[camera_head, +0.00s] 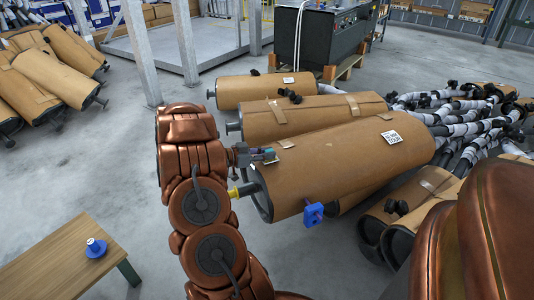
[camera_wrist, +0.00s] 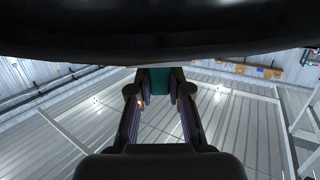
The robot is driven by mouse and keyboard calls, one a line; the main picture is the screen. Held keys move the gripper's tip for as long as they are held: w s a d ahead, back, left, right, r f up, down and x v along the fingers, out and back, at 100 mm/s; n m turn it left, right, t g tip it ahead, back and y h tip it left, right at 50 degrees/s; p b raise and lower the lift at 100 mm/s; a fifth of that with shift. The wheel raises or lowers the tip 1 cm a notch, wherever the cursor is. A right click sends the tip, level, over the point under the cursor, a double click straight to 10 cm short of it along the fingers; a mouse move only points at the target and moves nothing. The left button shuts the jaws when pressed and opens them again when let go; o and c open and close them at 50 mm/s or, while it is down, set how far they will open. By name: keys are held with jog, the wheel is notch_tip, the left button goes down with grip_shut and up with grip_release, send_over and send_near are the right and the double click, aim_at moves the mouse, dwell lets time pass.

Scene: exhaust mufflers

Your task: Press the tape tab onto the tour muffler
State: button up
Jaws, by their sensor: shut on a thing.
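The tour muffler is most likely the large, brown-wrapped front muffler (camera_head: 345,165); it lies on its side with a white label on top. A small tan tab (camera_head: 287,144), likely the tape tab, sits on its upper left edge; I cannot tell whether it lies flat. My gripper (camera_head: 268,155) is at this left end, just below and left of the tab. In the wrist view my gripper (camera_wrist: 160,90) is shut on a small teal piece (camera_wrist: 160,80). A dark curved surface fills the top of that view. Whether the teal piece touches the muffler is unclear.
A yellow-ended stub (camera_head: 243,190) and a blue fitting (camera_head: 313,214) stick out of the front muffler. More wrapped mufflers (camera_head: 305,117) lie behind and at right. A wooden table (camera_head: 50,265) with a blue spool-like piece (camera_head: 96,248) stands lower left.

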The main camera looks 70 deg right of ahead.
jog(key=shift+f, duration=0.55)
dwell(0.8)
jog(key=shift+r, duration=0.1)
jog(key=shift+r+p, duration=3.5)
